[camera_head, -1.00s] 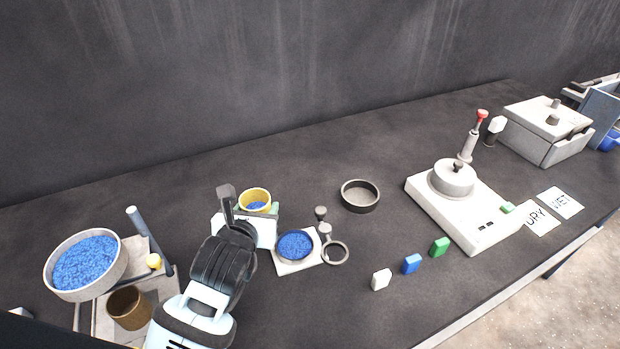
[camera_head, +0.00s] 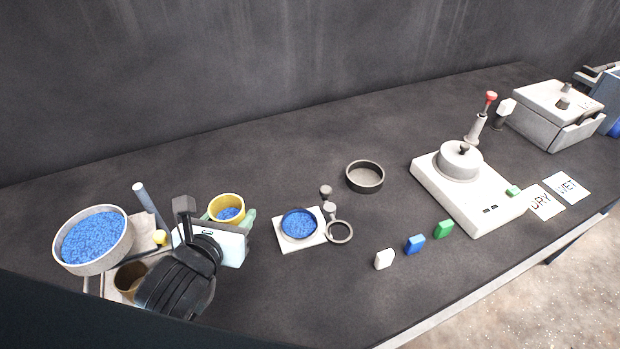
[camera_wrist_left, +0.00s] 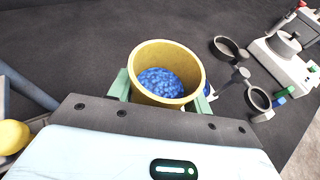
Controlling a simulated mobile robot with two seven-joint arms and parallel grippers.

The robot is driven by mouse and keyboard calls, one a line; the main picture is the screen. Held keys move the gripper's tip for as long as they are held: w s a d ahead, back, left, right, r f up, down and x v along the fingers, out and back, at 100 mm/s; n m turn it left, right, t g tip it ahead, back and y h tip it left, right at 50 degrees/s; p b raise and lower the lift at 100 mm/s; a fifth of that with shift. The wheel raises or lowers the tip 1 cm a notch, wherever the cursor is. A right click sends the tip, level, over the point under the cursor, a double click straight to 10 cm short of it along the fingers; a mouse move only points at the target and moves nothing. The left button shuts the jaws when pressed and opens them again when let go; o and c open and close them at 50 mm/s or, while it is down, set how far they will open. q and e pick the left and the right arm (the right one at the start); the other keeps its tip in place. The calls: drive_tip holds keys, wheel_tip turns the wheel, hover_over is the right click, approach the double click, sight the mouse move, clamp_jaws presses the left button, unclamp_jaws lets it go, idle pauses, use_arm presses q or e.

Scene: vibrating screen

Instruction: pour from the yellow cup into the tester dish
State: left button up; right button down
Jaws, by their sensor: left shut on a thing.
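The yellow cup (camera_head: 227,207) holds blue granules and stands roughly upright, left of the small dishes. My left gripper (camera_head: 229,222) is shut on it, with a green finger on each side; the left wrist view shows the cup (camera_wrist_left: 165,75) and granules from above. A small dark dish (camera_head: 299,224) with blue granules sits on a white square plate, right of the cup and apart from it. An empty dark round dish (camera_head: 365,176) stands farther back. I cannot tell which is the tester dish. My right gripper is not in view.
A large pan (camera_head: 94,240) of blue granules and a brown cup (camera_head: 130,280) are at left. A ring-ended tool (camera_head: 340,232) lies beside the plate. White, blue and green blocks (camera_head: 415,244) lie before a white lidded device (camera_head: 470,190). The back middle table is clear.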

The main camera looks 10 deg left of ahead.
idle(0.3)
use_arm(q)
drive_tip(key=w+d+f, duration=0.3)
drive_tip(key=w+f, duration=0.1)
drive_tip(key=w, duration=0.6)
drive_tip(key=shift+f, duration=0.3)
drive_tip(key=shift+d+r+m, duration=0.1)
drive_tip(key=shift+d+m, duration=0.15)
drive_tip(key=shift+m, duration=0.05)
